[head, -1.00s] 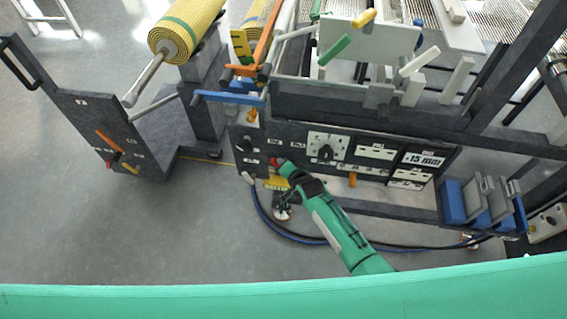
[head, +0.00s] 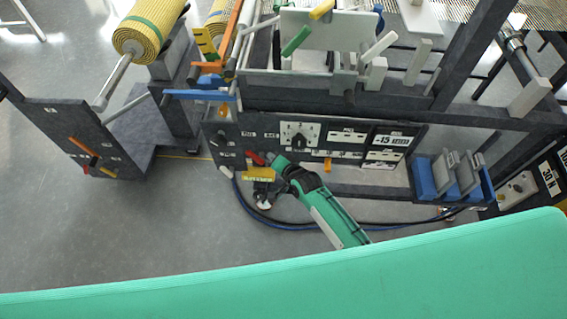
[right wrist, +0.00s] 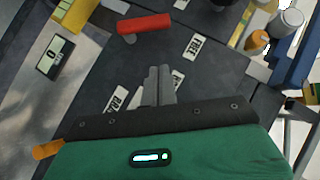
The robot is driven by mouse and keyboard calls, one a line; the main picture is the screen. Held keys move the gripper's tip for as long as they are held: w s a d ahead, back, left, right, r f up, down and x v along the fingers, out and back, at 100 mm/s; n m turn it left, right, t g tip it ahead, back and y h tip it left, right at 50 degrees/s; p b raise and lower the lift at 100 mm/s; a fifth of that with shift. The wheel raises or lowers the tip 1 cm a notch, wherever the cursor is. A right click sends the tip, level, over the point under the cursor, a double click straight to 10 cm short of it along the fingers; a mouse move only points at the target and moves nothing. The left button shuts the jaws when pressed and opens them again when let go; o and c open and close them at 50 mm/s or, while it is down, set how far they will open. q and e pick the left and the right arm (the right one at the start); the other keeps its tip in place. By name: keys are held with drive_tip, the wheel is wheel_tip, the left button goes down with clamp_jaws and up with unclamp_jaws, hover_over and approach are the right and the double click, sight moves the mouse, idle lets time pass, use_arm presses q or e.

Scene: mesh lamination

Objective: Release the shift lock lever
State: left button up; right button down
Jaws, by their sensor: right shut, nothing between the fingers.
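A short red lever (head: 256,158) stands out from the dark front panel (head: 232,140) of the machine, above a yellow plate (head: 259,173). The red lever (right wrist: 143,23) also shows at the top of the right wrist view, beside a label reading FREE (right wrist: 195,47). No label that I can read names the shift lock. My right gripper (head: 279,163) is just right of the red lever in the head view. In the right wrist view its fingers (right wrist: 159,70) are shut, empty and apart from the lever. My left gripper is not in view.
A dial (head: 298,137) and several labels are right of the lever. A cart (head: 78,118) with a yellow roll (head: 142,33) stands at left. Blue bins (head: 424,180) are at right. Hoses (head: 275,222) run along the floor; the floor at left is clear.

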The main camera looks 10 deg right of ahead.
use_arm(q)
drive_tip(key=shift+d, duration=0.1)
use_arm(e)
drive_tip(key=v, duration=0.5)
drive_tip(key=shift+d, duration=0.2)
drive_tip(key=shift+f, duration=0.1)
